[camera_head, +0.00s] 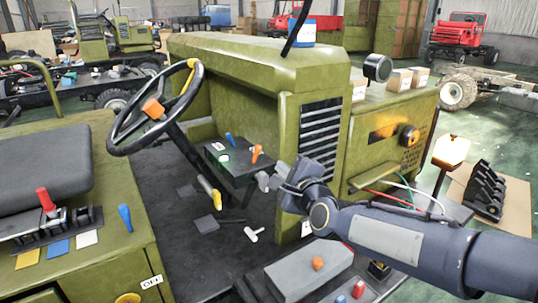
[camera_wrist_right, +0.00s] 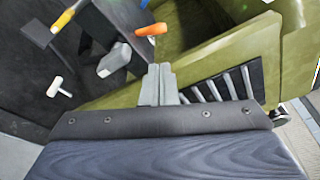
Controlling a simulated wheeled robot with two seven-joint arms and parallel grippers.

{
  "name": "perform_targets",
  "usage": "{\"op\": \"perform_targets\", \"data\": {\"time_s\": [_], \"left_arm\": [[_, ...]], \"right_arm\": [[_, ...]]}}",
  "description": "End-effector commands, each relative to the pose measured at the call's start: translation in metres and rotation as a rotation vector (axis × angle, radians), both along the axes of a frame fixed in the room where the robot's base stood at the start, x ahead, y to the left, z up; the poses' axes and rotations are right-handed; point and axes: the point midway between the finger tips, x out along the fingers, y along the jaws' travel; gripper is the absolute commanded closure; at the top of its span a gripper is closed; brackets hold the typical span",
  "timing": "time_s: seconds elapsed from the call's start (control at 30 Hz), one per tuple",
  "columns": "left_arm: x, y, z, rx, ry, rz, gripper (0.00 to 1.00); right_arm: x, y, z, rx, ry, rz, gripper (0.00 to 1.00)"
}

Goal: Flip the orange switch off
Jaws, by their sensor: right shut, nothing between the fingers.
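The orange switch (camera_head: 257,153) is a small tilted lever on the right part of the black console beside the steering wheel. In the right wrist view the orange switch (camera_wrist_right: 151,30) shows near the top, just beyond the fingertips. My right gripper (camera_head: 277,177) is shut and empty, just right of the console, below and to the right of the switch. In the right wrist view its grey fingers (camera_wrist_right: 159,72) are together, with a visible gap to the switch. My left gripper is not in view.
A grey knob (camera_wrist_right: 114,60) lies close to my fingers. The steering wheel (camera_head: 112,128) stands to the left. The green hood (camera_head: 325,150) with its grille rises close behind my gripper.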

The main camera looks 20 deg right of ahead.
Motion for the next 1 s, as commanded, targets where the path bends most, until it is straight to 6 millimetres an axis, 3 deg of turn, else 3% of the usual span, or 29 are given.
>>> {"op": "perform_targets", "data": {"time_s": [0.3, 0.5, 1.0], "left_arm": [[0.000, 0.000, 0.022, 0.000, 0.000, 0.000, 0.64], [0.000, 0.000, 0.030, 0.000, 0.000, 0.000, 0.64], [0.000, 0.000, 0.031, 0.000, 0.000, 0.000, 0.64]], "right_arm": [[0.056, -0.003, -0.004, 0.002, 0.003, 0.000, 1.00], [0.081, -0.005, -0.007, 0.000, 0.001, 0.000, 1.00], [0.089, -0.005, -0.009, -0.002, -0.001, 0.000, 1.00]]}}
